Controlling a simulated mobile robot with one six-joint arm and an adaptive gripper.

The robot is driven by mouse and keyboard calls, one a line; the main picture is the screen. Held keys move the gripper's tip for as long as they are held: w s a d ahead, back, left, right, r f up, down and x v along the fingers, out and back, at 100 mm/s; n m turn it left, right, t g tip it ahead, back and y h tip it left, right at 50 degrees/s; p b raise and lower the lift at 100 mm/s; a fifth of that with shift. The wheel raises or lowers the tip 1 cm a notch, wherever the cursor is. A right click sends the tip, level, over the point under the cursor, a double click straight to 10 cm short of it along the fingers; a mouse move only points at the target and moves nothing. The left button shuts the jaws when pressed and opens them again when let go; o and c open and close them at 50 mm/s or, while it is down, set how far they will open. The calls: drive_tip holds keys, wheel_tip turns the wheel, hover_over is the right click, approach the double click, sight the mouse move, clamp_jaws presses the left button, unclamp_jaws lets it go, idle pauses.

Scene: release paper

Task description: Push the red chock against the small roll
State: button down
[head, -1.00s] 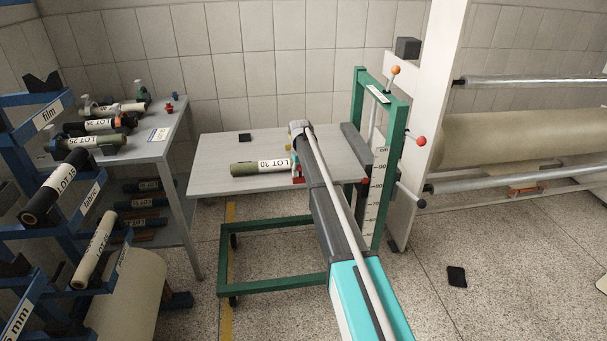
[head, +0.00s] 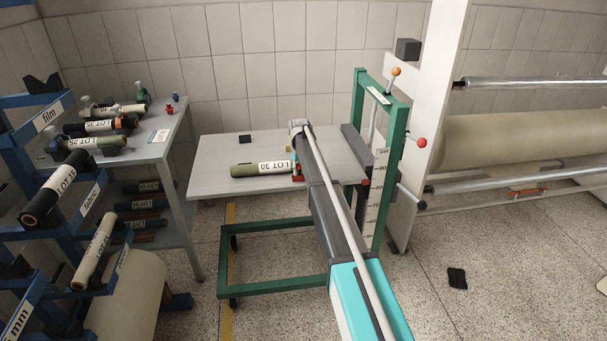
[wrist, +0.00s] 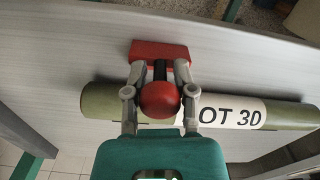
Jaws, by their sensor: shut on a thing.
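The small roll, green with a white LOT 30 label, lies on the grey lift table; it shows in the head view (head: 250,170) and in the wrist view (wrist: 290,113). The red chock (wrist: 161,54) stands on the table beside the roll, with a dark stem and a round red knob (wrist: 159,100). My gripper (wrist: 160,75) is shut on the chock's stem, below the knob. In the head view my arm partly covers the chock (head: 297,178).
The grey table (head: 215,150) has a small black object (head: 245,138) at its back. A green frame with levers (head: 395,120) stands at its right. A side table (head: 175,125) and a blue rack (head: 50,130) with rolls stand at the left.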

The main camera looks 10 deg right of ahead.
drive_tip(key=w, duration=0.3)
drive_tip(key=shift+w, duration=0.3)
drive_tip(key=c, duration=0.7)
unclamp_jaws()
drive_tip(key=shift+s+r, duration=0.1)
drive_tip(key=shift+s, duration=0.55)
drive_tip(key=s, duration=1.6)
drive_tip(key=s+m, duration=0.1)
drive_tip(key=s, duration=1.6)
drive_tip(key=s+d+r+m+p, duration=0.1)
drive_tip(key=s, duration=1.6)
drive_tip(key=shift+d, duration=0.1)
